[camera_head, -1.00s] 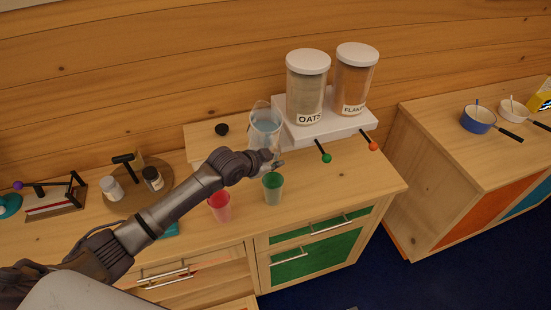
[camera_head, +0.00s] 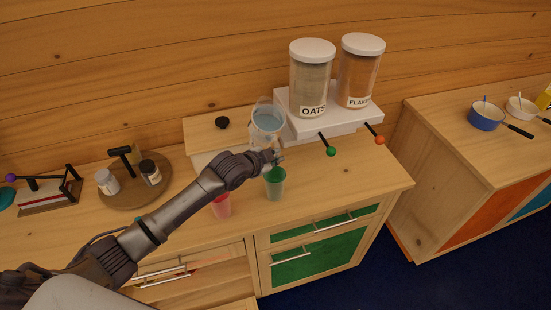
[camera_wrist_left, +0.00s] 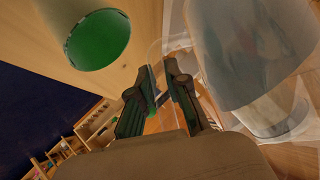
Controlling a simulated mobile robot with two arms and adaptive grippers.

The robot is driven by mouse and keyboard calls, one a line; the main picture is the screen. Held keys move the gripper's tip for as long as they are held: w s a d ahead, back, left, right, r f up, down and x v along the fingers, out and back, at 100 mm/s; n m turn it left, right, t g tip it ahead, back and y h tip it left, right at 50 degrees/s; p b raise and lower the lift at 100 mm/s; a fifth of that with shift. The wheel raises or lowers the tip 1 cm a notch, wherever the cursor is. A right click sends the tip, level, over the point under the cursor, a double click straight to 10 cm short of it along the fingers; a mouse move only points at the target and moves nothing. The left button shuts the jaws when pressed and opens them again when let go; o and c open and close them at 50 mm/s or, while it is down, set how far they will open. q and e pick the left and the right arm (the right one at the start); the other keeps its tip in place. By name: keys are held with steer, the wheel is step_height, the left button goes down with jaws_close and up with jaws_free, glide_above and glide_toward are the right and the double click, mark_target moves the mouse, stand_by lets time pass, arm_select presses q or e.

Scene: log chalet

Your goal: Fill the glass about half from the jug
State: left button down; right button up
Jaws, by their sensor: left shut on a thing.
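The clear jug (camera_head: 267,121) holds pale blue water and is at the back of the counter. My left gripper (camera_head: 273,156) is shut on the jug's handle, in front of it in the head view. In the left wrist view the jug (camera_wrist_left: 245,50) fills the right side, and the gripper (camera_wrist_left: 165,85) closes on its clear handle. A green glass (camera_head: 275,183) stands on the counter just below the gripper; it also shows at the upper left of the wrist view (camera_wrist_left: 98,38). A red glass (camera_head: 221,206) stands to its left, partly behind my arm. My right gripper is out of view.
Behind the jug, a white riser (camera_head: 335,122) carries the oats (camera_head: 312,80) and flakes (camera_head: 358,72) canisters. Green (camera_head: 330,151) and orange (camera_head: 379,140) knobbed levers stick out before it. A round board (camera_head: 135,190) with small jars is at left. Counter to the right of the green glass is clear.

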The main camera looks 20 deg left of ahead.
arm_select(q)
steer(key=shift+w+a+f+m+t+y+b, duration=0.25)
steer(key=shift+w+f+t+b, duration=0.35)
steer(key=shift+b, duration=1.35)
steer(key=shift+w+a+f+m+t+y+b, duration=0.15)
steer(key=shift+w+a+f+m+t+b, duration=0.35)
steer(key=shift+b, duration=1.45)
steer(key=shift+s+d, duration=0.1)
steer(key=shift+d, duration=0.05)
steer(key=shift+w+r, duration=0.1)
steer(key=shift+w, duration=0.1)
steer(key=shift+b, duration=0.35)
steer(key=shift+w, duration=0.15)
steer(key=shift+w+a+r+t, duration=0.1)
steer(key=shift+a+r+t, duration=0.1)
steer(key=shift+t, duration=0.1)
steer(key=shift+m, duration=0.25)
